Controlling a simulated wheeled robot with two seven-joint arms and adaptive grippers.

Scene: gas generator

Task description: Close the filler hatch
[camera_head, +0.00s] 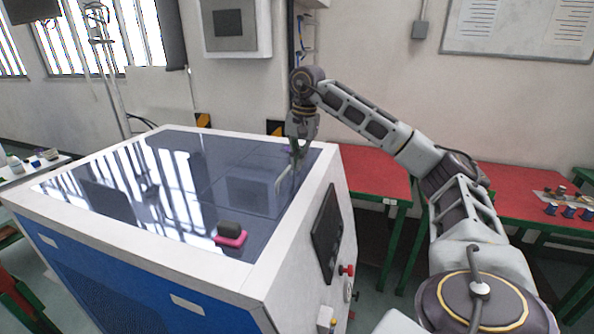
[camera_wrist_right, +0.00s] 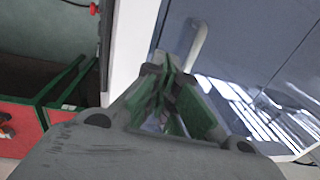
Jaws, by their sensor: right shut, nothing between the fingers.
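The generator (camera_head: 140,232) is a white and blue cabinet with a dark glossy top. The filler hatch (camera_head: 247,192) is a dark panel in that top, near its right edge. A pale bar handle (camera_head: 283,173) stands on it and also shows in the wrist view (camera_wrist_right: 198,46). The hatch looks about level with the top; whether it is fully closed I cannot tell. My right gripper (camera_head: 297,154) points down just beside the far end of the handle. Its green-lined fingers (camera_wrist_right: 165,100) are shut and empty. My left gripper is out of view.
A pink and black cap-like piece (camera_head: 231,235) stands on the top near the front right. The right side carries a dark screen (camera_head: 326,232) and a red button (camera_head: 346,270). Red-topped tables (camera_head: 372,172) stand behind and to the right.

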